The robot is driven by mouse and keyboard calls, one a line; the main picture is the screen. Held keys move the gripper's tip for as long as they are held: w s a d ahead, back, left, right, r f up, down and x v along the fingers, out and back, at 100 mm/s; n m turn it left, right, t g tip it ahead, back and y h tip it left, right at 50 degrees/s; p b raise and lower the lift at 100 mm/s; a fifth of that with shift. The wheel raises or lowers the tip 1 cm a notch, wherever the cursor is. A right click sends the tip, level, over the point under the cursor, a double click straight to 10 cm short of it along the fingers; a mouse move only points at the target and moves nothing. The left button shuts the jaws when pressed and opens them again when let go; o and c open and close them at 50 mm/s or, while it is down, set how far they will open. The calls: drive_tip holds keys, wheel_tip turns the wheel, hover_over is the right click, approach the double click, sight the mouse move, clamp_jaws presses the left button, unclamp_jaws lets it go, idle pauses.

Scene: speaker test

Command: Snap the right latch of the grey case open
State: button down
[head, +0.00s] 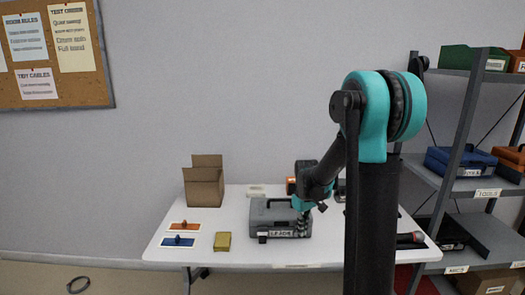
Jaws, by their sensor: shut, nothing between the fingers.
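The grey case (268,213) lies closed on the white table, with a handle on top and a label with dark letters on its front. My gripper (302,228) is shut and empty, pointing down at the right part of the case's front. I cannot tell whether it touches the case. The right latch is hidden behind my gripper or too small to make out. A small dark part (262,237) shows at the front left of the case; it may be the left latch.
The white table (222,268) also carries an open cardboard box (204,184), an orange card (184,227), a blue card (179,241) and a yellow block (222,241). A dark tool (411,238) lies at the right. A shelf rack (462,130) stands right of the table.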

idle(0.4)
wheel_tip(320, 180, up, 7)
drive_tip(key=s, duration=0.2)
idle(0.7)
drive_tip(key=s+d+f+m+t, duration=0.2)
drive_tip(key=s+f+m, duration=0.1)
drive_tip(key=s, duration=0.7)
drive_tip(key=s+d+f+m+t, duration=0.2)
drive_tip(key=s+f+m, duration=0.1)
drive_tip(key=s, duration=0.7)
drive_tip(key=shift+f, duration=0.85)
